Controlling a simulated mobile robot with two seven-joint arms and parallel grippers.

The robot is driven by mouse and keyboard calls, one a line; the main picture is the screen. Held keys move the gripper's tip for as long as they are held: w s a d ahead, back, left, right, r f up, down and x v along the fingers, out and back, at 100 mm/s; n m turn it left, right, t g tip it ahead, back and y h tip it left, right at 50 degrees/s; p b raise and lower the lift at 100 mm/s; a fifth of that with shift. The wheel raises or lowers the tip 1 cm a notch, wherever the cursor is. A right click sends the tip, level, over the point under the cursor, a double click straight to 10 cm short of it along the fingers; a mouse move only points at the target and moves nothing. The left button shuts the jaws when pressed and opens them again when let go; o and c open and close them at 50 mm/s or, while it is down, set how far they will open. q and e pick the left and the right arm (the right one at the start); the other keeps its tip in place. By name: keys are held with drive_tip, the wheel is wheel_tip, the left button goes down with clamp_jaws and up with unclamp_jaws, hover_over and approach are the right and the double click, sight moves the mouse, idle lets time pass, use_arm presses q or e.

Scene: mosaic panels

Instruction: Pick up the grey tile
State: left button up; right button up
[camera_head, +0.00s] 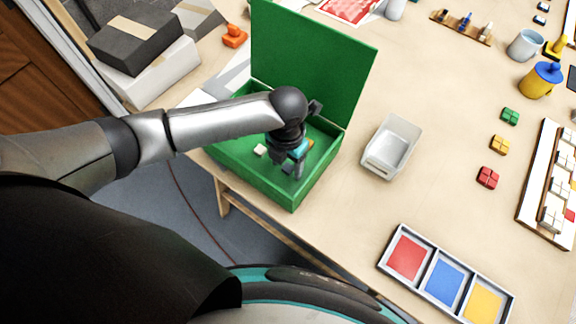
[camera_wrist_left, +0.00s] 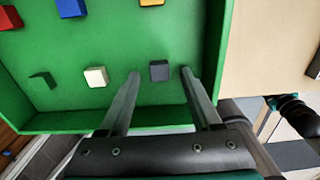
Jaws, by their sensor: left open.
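The grey tile (camera_wrist_left: 159,70) is a small dark-grey block over the green floor of the open box, in the left wrist view. My left gripper (camera_wrist_left: 160,75) is open, with one finger on each side of the tile in that view and a gap to both. I cannot tell how far the fingertips are above or short of it. In the head view my left gripper (camera_head: 288,163) reaches down into the green box (camera_head: 247,187). The grey tile is hard to make out there beside the fingers.
A cream tile (camera_wrist_left: 95,76) and a green tile (camera_wrist_left: 43,80) lie left of the grey one. Blue (camera_wrist_left: 71,7), red (camera_wrist_left: 10,17) and orange (camera_wrist_left: 152,2) tiles are farther off. The raised green lid (camera_head: 315,60) stands behind my arm. A white bin (camera_head: 378,165) is right of the box.

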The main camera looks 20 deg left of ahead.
use_arm(q)
drive_tip(key=shift+f, duration=0.15)
clamp_jaws()
idle(0.4)
